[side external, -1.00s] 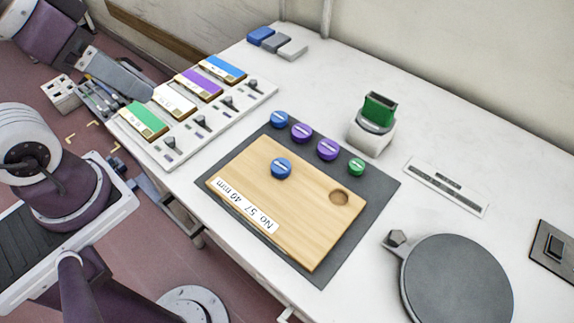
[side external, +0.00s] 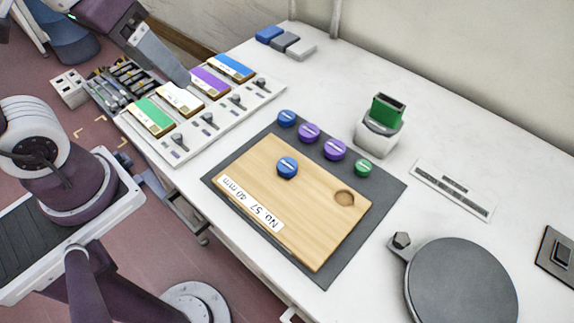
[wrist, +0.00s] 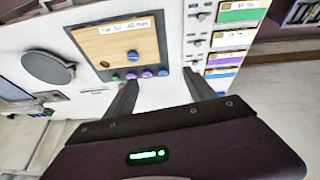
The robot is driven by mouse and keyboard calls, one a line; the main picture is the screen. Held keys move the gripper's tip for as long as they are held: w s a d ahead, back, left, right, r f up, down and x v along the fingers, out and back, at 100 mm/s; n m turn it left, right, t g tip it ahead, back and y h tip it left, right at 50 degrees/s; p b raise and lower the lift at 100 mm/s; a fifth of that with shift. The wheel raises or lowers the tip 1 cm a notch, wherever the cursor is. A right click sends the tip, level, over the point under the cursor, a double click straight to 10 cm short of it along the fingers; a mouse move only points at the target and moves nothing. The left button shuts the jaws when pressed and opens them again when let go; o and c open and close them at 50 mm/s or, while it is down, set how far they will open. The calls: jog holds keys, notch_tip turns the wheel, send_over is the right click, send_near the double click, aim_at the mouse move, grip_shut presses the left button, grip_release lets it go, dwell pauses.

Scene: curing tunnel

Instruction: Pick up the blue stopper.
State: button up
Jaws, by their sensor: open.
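One blue stopper (side external: 287,167) stands on the wooden board (side external: 328,232), near its upper left part; it also shows in the wrist view (wrist: 132,56). A second blue stopper (side external: 287,118) stands on the dark mat (side external: 228,176) behind the board, at the left end of a row with two purple stoppers (side external: 321,141) and a green stopper (side external: 363,168). My gripper (wrist: 162,90) is open and empty in the wrist view, its fingers apart. In the side view it is partly cut off at the upper left, above the switch panel, well away from both blue stoppers.
A panel with coloured labels and knobs (side external: 211,127) lies left of the mat. A white block holding a green piece (side external: 378,136) stands behind the mat. A round dark plate (side external: 460,284) is at the lower right. The back of the table is mostly clear.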

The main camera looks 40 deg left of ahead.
jog(key=w+d+f+n+g, duration=0.2)
jog(key=w+d+f, duration=0.25)
jog(key=w, duration=0.35)
jog(key=n+g, duration=0.3)
send_over(287, 164)
jog(key=f, duration=1.3)
jog(key=shift+s+d+f, duration=0.1)
jog(key=shift+s+f, duration=0.1)
jog(key=shift+n, duration=0.3)
jog(key=f, duration=0.7)
jog(key=shift+w+f, duration=0.2)
jog(key=shift+f, duration=0.15)
jog(key=shift+c, duration=0.4)
grip_shut()
notch_tip(287, 164, up, 15)
